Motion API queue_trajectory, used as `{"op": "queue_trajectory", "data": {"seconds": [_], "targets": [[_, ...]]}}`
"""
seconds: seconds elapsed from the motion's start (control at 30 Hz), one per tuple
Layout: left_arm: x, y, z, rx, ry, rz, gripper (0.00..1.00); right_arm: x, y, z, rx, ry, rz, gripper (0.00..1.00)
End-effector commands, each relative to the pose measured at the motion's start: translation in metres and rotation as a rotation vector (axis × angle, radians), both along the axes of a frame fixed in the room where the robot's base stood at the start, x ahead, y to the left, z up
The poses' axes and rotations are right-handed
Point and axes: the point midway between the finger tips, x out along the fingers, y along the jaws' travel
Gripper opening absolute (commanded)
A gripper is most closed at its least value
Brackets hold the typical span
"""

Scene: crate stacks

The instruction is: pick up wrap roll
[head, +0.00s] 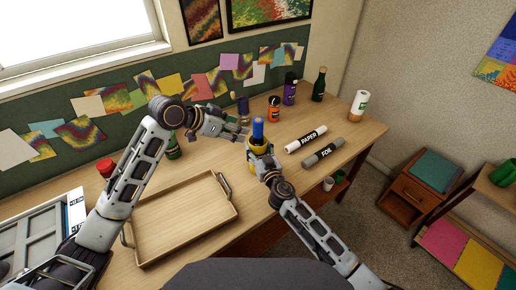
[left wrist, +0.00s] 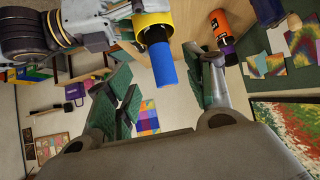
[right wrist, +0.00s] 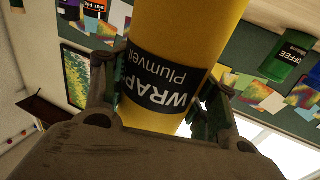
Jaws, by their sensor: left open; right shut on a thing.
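The wrap roll is a yellow roll with a black label reading WRAP and a blue end. In the right wrist view the yellow roll (right wrist: 180,45) fills the space between the fingers of my right gripper (right wrist: 165,110), which is shut on it. In the head view the wrap roll (head: 258,130) stands upright with its blue end up. My right gripper (head: 258,150) is around its yellow part. My left gripper (head: 238,130) is just left of it, open and empty. In the left wrist view the blue end (left wrist: 163,75) shows beyond the open left gripper (left wrist: 165,95).
A PAPER roll (head: 306,140) and a FOIL roll (head: 324,152) lie on the table to the right. Several bottles and jars, including an orange one (head: 274,110) and a purple one (head: 290,90), stand behind. An empty wooden tray (head: 190,245) sits front left.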

Motion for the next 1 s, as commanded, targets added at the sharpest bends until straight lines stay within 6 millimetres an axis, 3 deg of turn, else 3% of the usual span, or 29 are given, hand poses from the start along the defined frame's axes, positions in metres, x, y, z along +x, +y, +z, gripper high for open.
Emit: {"op": "queue_trajectory", "data": {"seconds": [1.0], "targets": [[0.013, -0.011, -0.057, -0.027, -0.108, 0.397, 0.58, 0.0, 0.0, 0.0, 0.0, 0.0, 0.0, 0.35]]}}
